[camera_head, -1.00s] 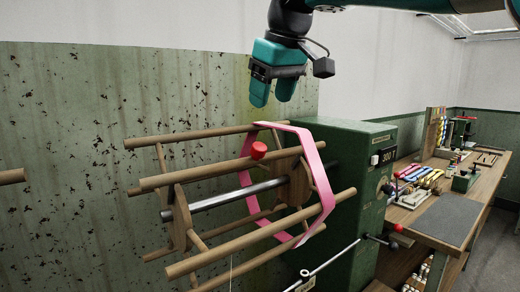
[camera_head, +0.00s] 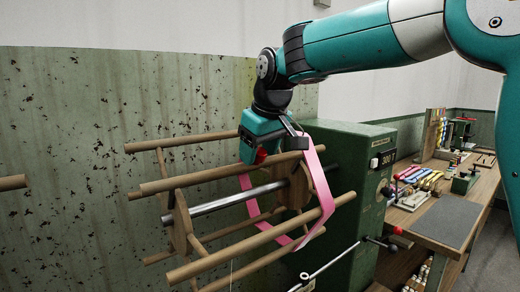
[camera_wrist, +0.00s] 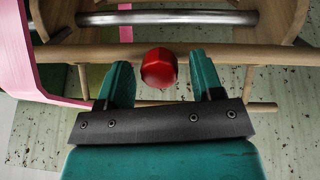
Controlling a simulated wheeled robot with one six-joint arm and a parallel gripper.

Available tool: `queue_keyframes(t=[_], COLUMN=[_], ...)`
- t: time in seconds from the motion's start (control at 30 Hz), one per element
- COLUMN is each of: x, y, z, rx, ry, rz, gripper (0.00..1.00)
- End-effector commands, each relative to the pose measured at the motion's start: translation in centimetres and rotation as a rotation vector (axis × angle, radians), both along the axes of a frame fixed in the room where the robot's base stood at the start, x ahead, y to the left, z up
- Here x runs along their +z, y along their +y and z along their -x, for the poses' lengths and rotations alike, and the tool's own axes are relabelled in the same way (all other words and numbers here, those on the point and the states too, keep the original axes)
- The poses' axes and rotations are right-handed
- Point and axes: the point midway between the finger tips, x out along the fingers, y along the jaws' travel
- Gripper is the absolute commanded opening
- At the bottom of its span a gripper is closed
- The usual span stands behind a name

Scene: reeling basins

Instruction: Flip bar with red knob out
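The wooden bar (camera_head: 200,178) with the red knob (camera_head: 261,157) is one of several bars on the reel, on the side towards my arm. In the wrist view the bar (camera_wrist: 240,54) runs across the picture, and the round red knob (camera_wrist: 159,67) stands out from it. My gripper (camera_head: 252,154) has come down over the knob from above. In the wrist view my gripper (camera_wrist: 160,62) is open, one finger on each side of the knob, with gaps on both sides. In the head view my gripper hides part of the bar and knob.
A pink band (camera_head: 320,190) loops around the reel's bars at the right. A metal shaft (camera_head: 225,201) runs through the reel to a green machine housing (camera_head: 350,150). A workbench (camera_head: 470,215) with tools stands at the right.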

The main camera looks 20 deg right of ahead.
Motion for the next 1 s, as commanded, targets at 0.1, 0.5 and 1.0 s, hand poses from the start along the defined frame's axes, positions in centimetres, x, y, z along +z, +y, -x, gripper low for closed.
queue_keyframes(t=[0.1,0.5,1.0], x=[0.0,1.8,5.0], y=[0.0,-0.2,-0.9], z=[0.0,0.7,2.6], rx=[0.000,0.000,-0.001], ry=[0.000,-0.002,-0.005], rz=[0.000,0.000,-0.001], gripper=[0.34,0.00,0.00])
